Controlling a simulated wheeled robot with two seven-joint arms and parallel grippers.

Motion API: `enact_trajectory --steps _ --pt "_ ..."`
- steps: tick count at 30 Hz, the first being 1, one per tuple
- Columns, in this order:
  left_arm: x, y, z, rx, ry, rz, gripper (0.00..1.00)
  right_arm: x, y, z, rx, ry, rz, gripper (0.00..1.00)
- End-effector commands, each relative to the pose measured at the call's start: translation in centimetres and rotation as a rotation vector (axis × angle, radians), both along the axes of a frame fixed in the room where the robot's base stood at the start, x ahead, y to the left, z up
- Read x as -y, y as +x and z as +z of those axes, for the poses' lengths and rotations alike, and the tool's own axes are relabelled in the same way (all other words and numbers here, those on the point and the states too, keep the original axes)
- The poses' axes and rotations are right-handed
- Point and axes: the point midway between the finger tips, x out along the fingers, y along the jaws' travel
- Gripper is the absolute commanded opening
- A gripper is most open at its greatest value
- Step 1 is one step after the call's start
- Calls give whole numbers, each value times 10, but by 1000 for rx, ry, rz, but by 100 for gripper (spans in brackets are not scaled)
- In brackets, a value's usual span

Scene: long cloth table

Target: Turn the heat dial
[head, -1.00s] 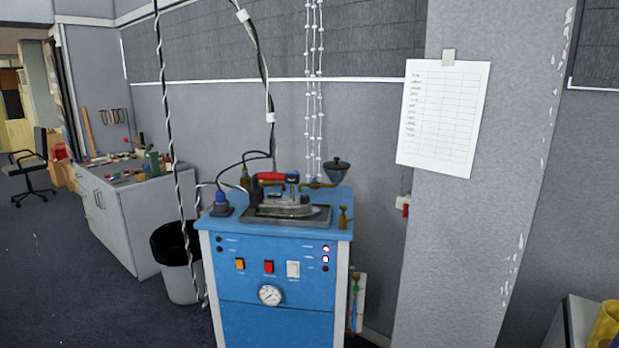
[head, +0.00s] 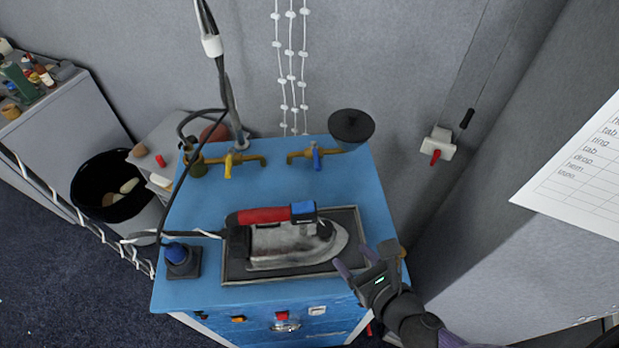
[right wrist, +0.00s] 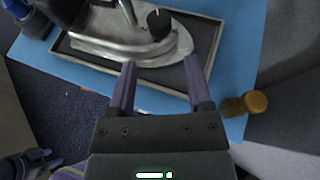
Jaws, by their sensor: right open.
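My right gripper (head: 355,262) is open and empty at the tray's right front corner, apart from the knob. In the right wrist view its fingers (right wrist: 160,63) point towards the iron's tip. Part of my left gripper (right wrist: 22,166) seems to show at the lower left there; its opening is unclear.
The cabinet's front has switches and a round gauge (head: 286,327). Brass taps (head: 235,161) and a black funnel (head: 351,126) stand behind the iron. A brass fitting (right wrist: 245,103) stands close right of my right gripper.

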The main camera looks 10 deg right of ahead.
Motion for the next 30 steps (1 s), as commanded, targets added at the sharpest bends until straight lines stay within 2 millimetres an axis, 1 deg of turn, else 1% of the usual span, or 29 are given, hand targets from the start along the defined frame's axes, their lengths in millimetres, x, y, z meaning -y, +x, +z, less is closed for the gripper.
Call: enact_trajectory --steps 1,4,9,12,15,19,26,27,29,30 --pt "1 -1 2 -2 -1 0 59 -1 1 3 -4 15 -4 65" --pt "2 -2 2 -4 -3 2 59 -4 11 -1 -5 26 -9 65" --pt "4 -9 -1 -18 -5 0 59 -17 49 -18 -2 23 -7 65" --pt "3 -10 -4 -20 -5 1 59 -23 66 -27 -3 23 -7 65" --pt "3 -8 -7 -16 -5 0 59 -27 78 -33 -4 22 -6 65" --pt "3 -3 -8 -6 -5 0 59 -30 86 -36 -5 21 -5 65" --pt "2 -2 -7 -4 -3 -1 59 -30 87 -36 -5 21 -5 65" --pt "2 -2 -7 -4 -3 -1 59 -30 87 -36 -5 21 -6 63" --pt "2 -2 -7 -4 -3 -1 59 -30 87 -36 -5 20 -5 50" --pt "2 -2 -7 -4 -2 -1 59 -30 87 -36 -5 20 -5 42"
